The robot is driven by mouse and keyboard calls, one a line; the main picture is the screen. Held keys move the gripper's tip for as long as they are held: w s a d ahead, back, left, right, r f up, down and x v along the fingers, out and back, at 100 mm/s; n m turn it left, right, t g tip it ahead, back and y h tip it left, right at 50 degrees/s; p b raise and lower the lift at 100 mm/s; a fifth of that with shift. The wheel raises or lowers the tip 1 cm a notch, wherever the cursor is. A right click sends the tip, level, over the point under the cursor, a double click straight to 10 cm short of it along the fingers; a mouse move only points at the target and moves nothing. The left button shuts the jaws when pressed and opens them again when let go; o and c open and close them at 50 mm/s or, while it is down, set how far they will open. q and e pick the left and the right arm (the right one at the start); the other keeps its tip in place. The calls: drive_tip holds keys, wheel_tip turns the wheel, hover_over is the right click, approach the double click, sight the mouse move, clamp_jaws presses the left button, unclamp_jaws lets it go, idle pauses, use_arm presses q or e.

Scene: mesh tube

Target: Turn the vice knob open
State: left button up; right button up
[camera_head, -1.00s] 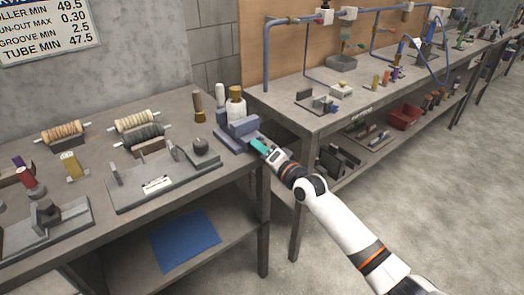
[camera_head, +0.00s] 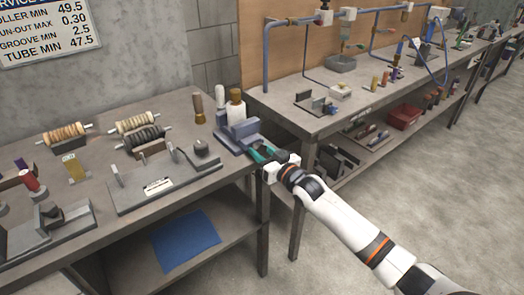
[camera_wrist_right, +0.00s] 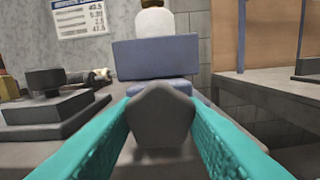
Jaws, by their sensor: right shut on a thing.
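The vice (camera_head: 238,133) is a blue-grey block at the right end of the near bench, and its jaw (camera_wrist_right: 155,58) fills the middle of the right wrist view. The dark grey knob (camera_wrist_right: 162,117) faces the wrist camera on the vice's near side. My right gripper (camera_head: 256,155) reaches it from the front right. In the right wrist view its teal fingers (camera_wrist_right: 162,125) lie on both sides of the knob, shut on it. In the head view the fingers and arm largely hide the knob. My left gripper is not in view.
A plate fixture (camera_head: 165,182) lies left of the vice. A second bench (camera_head: 330,120) stands to the right. Open floor lies at the front right.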

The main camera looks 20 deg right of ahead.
drive_tip(key=shift+f+n+p, duration=0.15)
drive_tip(key=shift+n+p, duration=0.15)
drive_tip(key=shift+n, duration=1.7)
drive_tip(key=o, duration=1)
drive_tip(key=v, duration=1.2)
drive_tip(key=shift+b, duration=0.4)
